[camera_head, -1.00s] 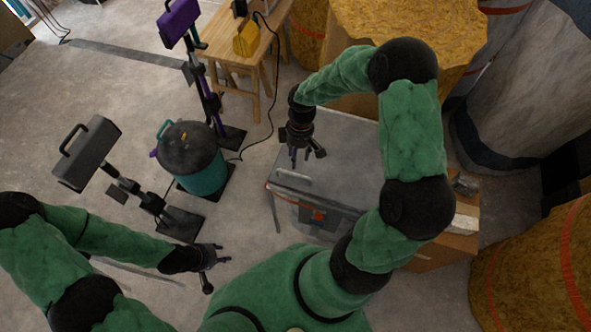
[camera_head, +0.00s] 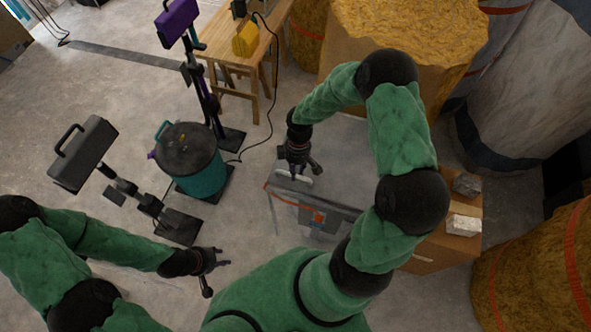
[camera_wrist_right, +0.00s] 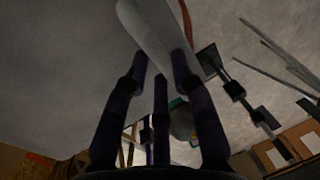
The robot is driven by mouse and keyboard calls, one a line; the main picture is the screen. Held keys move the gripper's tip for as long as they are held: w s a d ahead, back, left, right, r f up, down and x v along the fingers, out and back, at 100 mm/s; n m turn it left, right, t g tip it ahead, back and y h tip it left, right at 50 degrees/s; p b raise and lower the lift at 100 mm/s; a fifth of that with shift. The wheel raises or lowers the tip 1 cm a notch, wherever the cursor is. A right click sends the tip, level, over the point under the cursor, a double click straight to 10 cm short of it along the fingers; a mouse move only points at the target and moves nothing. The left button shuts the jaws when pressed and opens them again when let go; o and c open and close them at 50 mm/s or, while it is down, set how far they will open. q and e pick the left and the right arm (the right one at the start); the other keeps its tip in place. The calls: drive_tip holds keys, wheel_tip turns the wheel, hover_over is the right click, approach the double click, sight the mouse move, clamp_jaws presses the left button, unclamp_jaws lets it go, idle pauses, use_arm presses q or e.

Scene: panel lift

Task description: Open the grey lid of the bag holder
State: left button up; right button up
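The bag holder is a grey bin with a grey lid (camera_head: 345,150) and an orange line along its front edge, right of centre in the head view. The lid looks closed or nearly so. Its pale handle (camera_head: 302,181) is near the front edge and also shows in the right wrist view (camera_wrist_right: 150,28). My right gripper (camera_head: 297,175) is down at this handle; in the wrist view its fingertips (camera_wrist_right: 160,60) overlap the handle's end. Whether they are shut on it is unclear. My left gripper (camera_head: 219,261) has spread fingers and is empty, left of the bin.
A teal canister (camera_head: 203,175) and a black stand with a grey head (camera_head: 85,155) are at the left. A wooden table (camera_head: 230,72) is behind. A cardboard box (camera_head: 435,255) is at the bin's right, near straw bales (camera_head: 540,265). Floor between left arm and bin is clear.

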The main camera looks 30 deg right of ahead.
clamp_jaws()
use_arm(q)
drive_tip(key=shift+r, duration=0.1)
use_arm(e)
drive_tip(key=shift+r, duration=0.15)
